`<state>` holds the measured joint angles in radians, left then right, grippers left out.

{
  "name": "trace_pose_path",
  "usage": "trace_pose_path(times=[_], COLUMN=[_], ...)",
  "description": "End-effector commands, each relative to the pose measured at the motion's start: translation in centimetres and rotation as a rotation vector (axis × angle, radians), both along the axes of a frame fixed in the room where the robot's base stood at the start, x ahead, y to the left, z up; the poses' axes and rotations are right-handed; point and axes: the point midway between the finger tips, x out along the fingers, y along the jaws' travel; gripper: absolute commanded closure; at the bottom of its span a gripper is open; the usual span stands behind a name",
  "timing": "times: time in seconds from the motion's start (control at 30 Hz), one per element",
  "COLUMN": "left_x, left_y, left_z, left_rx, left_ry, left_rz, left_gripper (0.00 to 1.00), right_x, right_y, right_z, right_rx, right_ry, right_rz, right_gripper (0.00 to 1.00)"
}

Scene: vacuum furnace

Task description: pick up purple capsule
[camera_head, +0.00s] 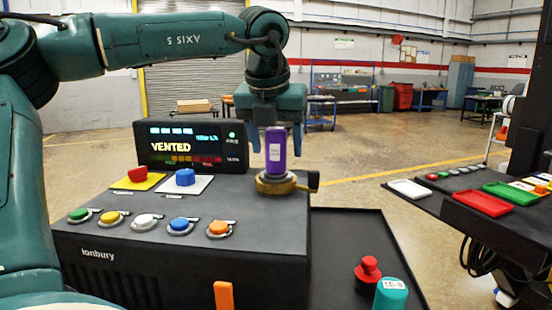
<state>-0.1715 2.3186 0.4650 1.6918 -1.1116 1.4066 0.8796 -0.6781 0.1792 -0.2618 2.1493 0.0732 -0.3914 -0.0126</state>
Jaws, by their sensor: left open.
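The purple capsule (276,155), with a white label, stands upright in a round brass-coloured seat (275,187) on top of the dark Ionbury console (210,210). My left gripper (268,130) points down over the capsule from above. It is open, with its blue fingers at either side of the capsule's upper part. I cannot tell whether the fingers touch it. My right gripper is not in the view.
A display reading VENTED (190,145) stands behind red (137,174) and blue (185,177) buttons. Several coloured knobs line the console's front. A black tray (345,235) on the right holds a red object (368,272) and a teal labelled object (391,293).

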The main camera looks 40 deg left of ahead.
Motion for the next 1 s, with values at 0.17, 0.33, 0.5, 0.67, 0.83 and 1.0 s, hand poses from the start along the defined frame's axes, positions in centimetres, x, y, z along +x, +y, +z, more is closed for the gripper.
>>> trace_pose_path(times=[0.17, 0.33, 0.5, 0.67, 0.83, 1.0], left_x=[0.6, 0.7, 0.7, 0.7, 0.7, 0.7], left_y=[0.3, 0.4, 0.4, 0.4, 0.4, 0.4], left_z=[-1.7, -1.8, -1.8, -1.8, -1.8, -1.7], left_rx=[-0.002, 0.000, 0.000, 0.000, 0.000, 0.000], left_ry=[-0.001, -0.002, -0.002, -0.002, -0.002, -0.002], left_rz=[0.001, 0.002, 0.002, 0.002, 0.002, 0.002], left_gripper=[0.39, 0.39, 0.48, 0.61, 0.75, 0.89], right_x=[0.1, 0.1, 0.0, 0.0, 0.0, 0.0], right_y=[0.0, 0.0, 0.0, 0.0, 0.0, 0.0], right_z=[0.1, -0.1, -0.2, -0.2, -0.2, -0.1], right_rx=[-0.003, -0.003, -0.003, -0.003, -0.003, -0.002], right_ry=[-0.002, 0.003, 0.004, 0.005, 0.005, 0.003], right_rz=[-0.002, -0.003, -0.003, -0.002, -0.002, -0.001], right_gripper=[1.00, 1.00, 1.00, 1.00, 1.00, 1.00])
